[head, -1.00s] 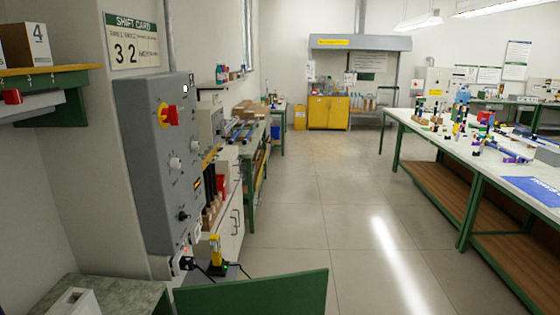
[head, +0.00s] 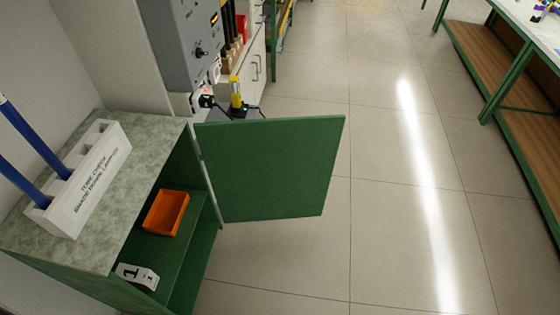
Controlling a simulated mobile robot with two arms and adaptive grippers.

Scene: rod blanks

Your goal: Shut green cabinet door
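The green cabinet (head: 60,276) stands at the lower left with a speckled grey-green top (head: 147,160). Its green door (head: 268,168) is swung wide open, hinged at the cabinet's far front edge and reaching out to the right over the floor. Inside, an orange tray (head: 166,212) sits on the upper shelf, and a white block marked 1 (head: 138,277) is nearer. Neither of my grippers shows in the head view.
On the cabinet top is a white holder (head: 83,183) with blue rods (head: 34,137) upright in it. A grey control panel (head: 192,38) is on the wall behind. Tiled floor (head: 385,235) right of the door is clear. A green-framed bench (head: 500,85) stands at right.

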